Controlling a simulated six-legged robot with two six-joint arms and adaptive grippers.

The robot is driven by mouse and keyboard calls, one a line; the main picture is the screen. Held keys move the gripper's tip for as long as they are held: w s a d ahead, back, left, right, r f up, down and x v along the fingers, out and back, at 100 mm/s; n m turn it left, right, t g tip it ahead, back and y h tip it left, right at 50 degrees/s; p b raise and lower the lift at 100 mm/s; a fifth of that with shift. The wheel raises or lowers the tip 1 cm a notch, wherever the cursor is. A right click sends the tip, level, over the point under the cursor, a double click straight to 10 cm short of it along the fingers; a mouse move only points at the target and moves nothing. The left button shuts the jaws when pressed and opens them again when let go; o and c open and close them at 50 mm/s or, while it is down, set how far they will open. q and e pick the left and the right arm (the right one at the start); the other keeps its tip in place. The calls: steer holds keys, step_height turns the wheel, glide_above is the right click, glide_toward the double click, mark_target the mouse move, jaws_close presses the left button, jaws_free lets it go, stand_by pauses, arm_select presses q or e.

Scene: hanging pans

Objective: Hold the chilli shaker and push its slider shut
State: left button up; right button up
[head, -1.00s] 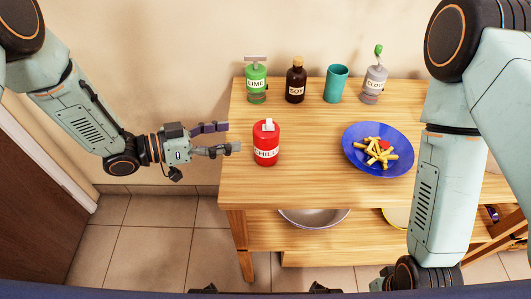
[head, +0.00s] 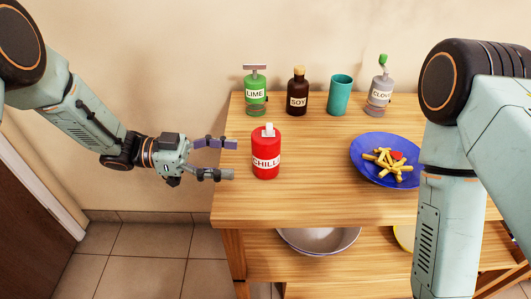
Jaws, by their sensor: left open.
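The red chilli shaker (head: 266,158) stands upright near the left end of the wooden table, its label facing me. A pale slider (head: 268,130) sits on its top; I cannot tell its exact position. My left gripper (head: 230,159) is open and empty. Its two fingers point right toward the shaker, with a small gap between fingertips and shaker. My right arm comes down at the right side of the view, and its gripper is out of the picture.
A green lime bottle (head: 255,93), a dark soy bottle (head: 298,94), a teal cup (head: 340,95) and a grey clove bottle (head: 380,95) line the table's back. A blue plate (head: 365,170) of fries is at right. A metal bowl (head: 318,242) sits on the lower shelf.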

mark_target(260, 161)
arm_select(q)
steer(key=shift+d+f, duration=0.2)
steer(key=shift+d, duration=1.65)
steer(key=shift+d+f, duration=0.2)
steer(key=shift+d, duration=1.65)
steer(key=shift+b, duration=0.3)
steer(key=c, duration=1.1)
steer(key=shift+o, duration=0.2)
